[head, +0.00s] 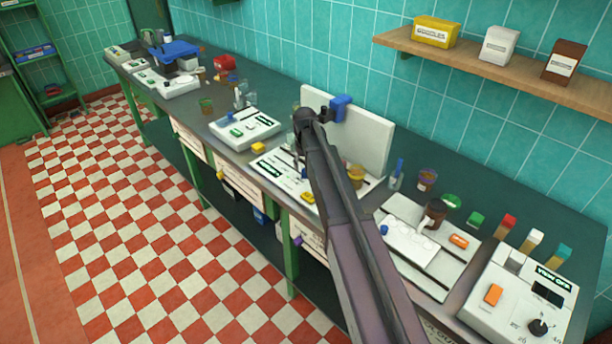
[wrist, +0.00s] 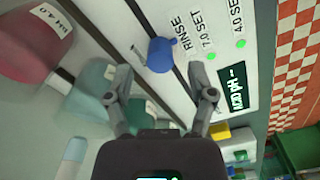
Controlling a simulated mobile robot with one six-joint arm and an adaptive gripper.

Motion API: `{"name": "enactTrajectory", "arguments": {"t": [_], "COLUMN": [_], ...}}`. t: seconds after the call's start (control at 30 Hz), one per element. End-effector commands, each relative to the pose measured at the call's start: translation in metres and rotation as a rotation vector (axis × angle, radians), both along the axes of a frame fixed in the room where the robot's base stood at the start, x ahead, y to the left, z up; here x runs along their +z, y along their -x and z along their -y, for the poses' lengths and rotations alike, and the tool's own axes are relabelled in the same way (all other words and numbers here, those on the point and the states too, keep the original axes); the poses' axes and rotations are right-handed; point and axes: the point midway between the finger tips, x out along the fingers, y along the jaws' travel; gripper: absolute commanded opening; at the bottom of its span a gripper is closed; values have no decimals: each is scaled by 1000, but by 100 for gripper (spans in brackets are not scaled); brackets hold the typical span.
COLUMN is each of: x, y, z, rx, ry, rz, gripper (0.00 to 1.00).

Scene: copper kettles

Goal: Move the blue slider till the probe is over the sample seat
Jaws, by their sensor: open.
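In the wrist view a round blue knob (wrist: 161,55), which looks like the blue slider, stands on a white panel with dark slots. A short grey rod (wrist: 138,54) is beside it. My gripper (wrist: 163,78) is open, with the knob just beyond and between its fingertips; no grip on it shows. In the head view my gripper (head: 301,158) is over the white instrument (head: 272,184) with the upright back panel (head: 372,140). A blue block (head: 341,107) sits at that panel's top edge; I cannot tell whether it is the same part. I cannot make out the probe or sample seat.
Labels and a display (wrist: 237,88) lie right of the knob. A red bottle (wrist: 38,40) marked pH 4.0 and a teal bottle (wrist: 92,88) stand close left. Other instruments crowd the bench, including a white one (head: 245,128) to the left. A shelf (head: 490,65) hangs at upper right.

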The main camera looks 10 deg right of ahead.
Motion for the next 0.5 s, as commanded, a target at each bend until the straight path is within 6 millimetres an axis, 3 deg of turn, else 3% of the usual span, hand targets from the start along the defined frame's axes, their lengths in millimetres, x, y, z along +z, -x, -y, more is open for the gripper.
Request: {"name": "enactTrajectory", "arguments": {"t": [0.2,0.5], "x": [-18,-25], "y": [0,0], "z": [0,0], "rx": [0,0], "ry": [0,0], "rz": [0,0], "gripper": [71,71]}}
